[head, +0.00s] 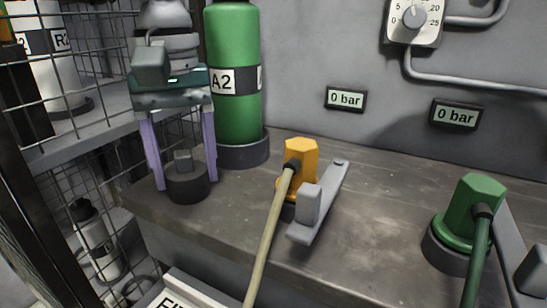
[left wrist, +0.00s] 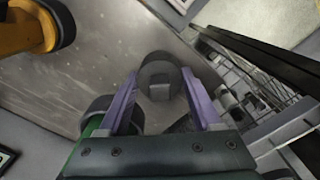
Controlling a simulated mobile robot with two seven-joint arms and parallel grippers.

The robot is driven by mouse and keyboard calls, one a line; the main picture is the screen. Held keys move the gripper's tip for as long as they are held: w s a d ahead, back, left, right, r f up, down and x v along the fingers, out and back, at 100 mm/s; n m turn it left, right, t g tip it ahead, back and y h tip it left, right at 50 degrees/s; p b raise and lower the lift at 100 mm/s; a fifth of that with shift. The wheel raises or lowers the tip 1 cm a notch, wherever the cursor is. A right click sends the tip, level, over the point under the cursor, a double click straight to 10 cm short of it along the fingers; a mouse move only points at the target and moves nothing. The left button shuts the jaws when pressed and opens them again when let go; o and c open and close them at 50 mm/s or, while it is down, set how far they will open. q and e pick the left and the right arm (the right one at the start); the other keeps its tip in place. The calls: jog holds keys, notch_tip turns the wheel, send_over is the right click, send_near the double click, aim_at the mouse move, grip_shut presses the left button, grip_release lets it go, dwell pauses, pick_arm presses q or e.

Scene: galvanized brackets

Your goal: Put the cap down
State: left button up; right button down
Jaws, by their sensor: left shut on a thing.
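The cap (head: 187,187) is a dark grey round piece with a small square knob on top. My left gripper (head: 183,178) reaches down from above with its two purple fingers on either side of the cap and is shut on it. The cap is at the bench's left end, in front of the green cylinder; I cannot tell whether its underside touches the bench (head: 370,235). In the left wrist view the cap (left wrist: 158,82) shows between the fingertips (left wrist: 159,77). My right gripper is not in view.
The green cylinder (head: 236,110) marked A2 stands in a dark ring behind the cap. An orange connector (head: 300,158) with a hose and grey lever is to the right, and a green connector (head: 476,205) farther right. A wire cage (head: 100,60) borders the left.

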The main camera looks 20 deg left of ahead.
aim_at(184, 152)
pick_arm(q)
jog(key=o, duration=1.4)
jog(key=shift+c, duration=0.2)
jog(key=shift+r, duration=0.4)
notch_tip(184, 152, up, 12)
jog(key=p, duration=0.2)
jog(key=shift+f, duration=0.25)
